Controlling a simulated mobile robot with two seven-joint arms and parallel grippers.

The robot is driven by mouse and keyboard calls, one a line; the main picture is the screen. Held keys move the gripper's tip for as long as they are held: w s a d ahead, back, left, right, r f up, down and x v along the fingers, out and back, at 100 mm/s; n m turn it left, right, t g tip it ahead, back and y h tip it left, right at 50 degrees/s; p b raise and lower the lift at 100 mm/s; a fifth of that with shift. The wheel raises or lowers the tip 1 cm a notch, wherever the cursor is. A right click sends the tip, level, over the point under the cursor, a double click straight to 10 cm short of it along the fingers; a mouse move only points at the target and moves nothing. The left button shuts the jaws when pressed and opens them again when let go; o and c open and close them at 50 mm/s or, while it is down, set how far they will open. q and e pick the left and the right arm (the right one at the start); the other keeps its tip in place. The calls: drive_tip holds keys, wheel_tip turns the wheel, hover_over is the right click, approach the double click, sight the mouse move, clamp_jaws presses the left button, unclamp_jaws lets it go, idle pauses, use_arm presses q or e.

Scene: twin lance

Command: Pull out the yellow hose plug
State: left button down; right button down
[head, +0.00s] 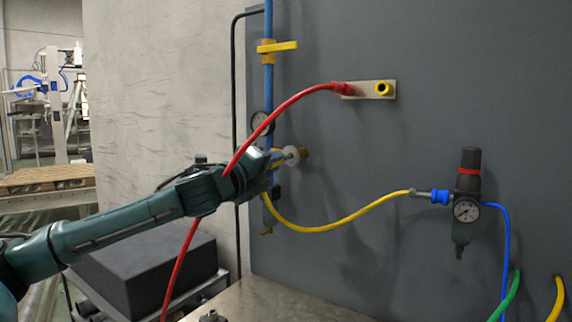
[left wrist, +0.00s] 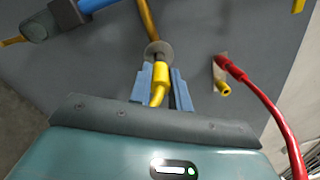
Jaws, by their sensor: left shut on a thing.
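The yellow hose plug (left wrist: 160,80) sits between the two blue-grey fingers of my left gripper (left wrist: 161,76), which is shut on it. A round grey disc (left wrist: 158,49) is at the plug's far end, with a brass pipe (left wrist: 148,18) beyond it. In the head view my left gripper (head: 281,158) is at the panel, beside the disc (head: 292,155) and a brass fitting (head: 305,153). The plug is largely hidden there by the gripper. The yellow hose (head: 340,224) hangs below the gripper and runs right to the regulator. I cannot tell whether the plug is seated. My right gripper is not in view.
A red hose (head: 285,105) crosses in front of my left arm to a plate (head: 364,90) with a yellow port. A blue pipe with a yellow-handled valve (head: 280,46) and a gauge (head: 261,122) stand close by. A regulator (head: 467,190) is at right.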

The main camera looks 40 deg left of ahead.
use_arm(q)
drive_tip(key=shift+s+d+b, duration=0.2)
drive_tip(key=shift+s+b, duration=0.85)
drive_tip(key=shift+s, duration=0.4)
